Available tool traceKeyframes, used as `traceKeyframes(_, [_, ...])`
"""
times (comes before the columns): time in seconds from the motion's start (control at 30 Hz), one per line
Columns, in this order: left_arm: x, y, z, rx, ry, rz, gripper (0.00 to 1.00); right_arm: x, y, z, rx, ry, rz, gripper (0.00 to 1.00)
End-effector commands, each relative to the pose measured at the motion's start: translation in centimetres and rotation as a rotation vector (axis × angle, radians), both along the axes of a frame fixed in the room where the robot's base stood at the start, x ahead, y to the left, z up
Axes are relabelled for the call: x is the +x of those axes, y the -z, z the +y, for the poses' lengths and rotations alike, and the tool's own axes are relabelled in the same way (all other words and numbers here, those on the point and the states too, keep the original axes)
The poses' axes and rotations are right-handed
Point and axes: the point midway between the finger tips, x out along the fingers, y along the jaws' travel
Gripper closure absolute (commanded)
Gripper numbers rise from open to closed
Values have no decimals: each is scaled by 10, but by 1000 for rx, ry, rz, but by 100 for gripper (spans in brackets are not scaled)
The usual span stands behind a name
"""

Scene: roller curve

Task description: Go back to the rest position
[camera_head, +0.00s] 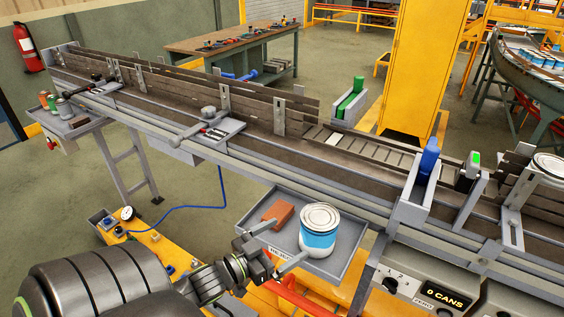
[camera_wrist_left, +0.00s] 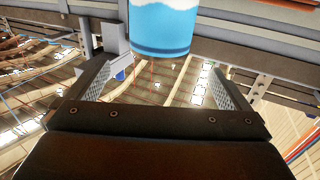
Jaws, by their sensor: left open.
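My left gripper (camera_head: 283,243) is in the lower middle of the head view, at the near left side of a blue and white can (camera_head: 319,238). The can stands upright on a small grey tray (camera_head: 347,262) at the conveyor's near side. In the left wrist view my left gripper (camera_wrist_left: 160,68) is open, with nothing between its fingers. The can (camera_wrist_left: 163,28) shows there beyond the fingertips, its top cut off by the frame. Whether a finger touches the can, I cannot tell. My right gripper is not in view.
A reddish-brown block (camera_head: 278,215) lies on the tray left of the can. The long conveyor (camera_head: 255,150) runs behind it. A counter box reading "0 CANS" (camera_head: 443,296) is at the lower right. A yellow platform (camera_head: 150,245) with small items is at the left.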

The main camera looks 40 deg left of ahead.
Motion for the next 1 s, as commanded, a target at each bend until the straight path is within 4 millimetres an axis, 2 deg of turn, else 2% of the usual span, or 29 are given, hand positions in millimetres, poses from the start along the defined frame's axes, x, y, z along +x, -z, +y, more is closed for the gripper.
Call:
traceKeyframes(0.37, [0,1,0,3,-8,10,0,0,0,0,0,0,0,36])
traceKeyframes(0.57, [-3,18,-1,33,-103,140,0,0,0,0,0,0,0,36])
traceKeyframes(0.77, [-21,45,-3,86,-226,385,0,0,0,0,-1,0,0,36])
traceKeyframes(1.0, [-62,72,-14,135,-309,705,0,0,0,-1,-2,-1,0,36])
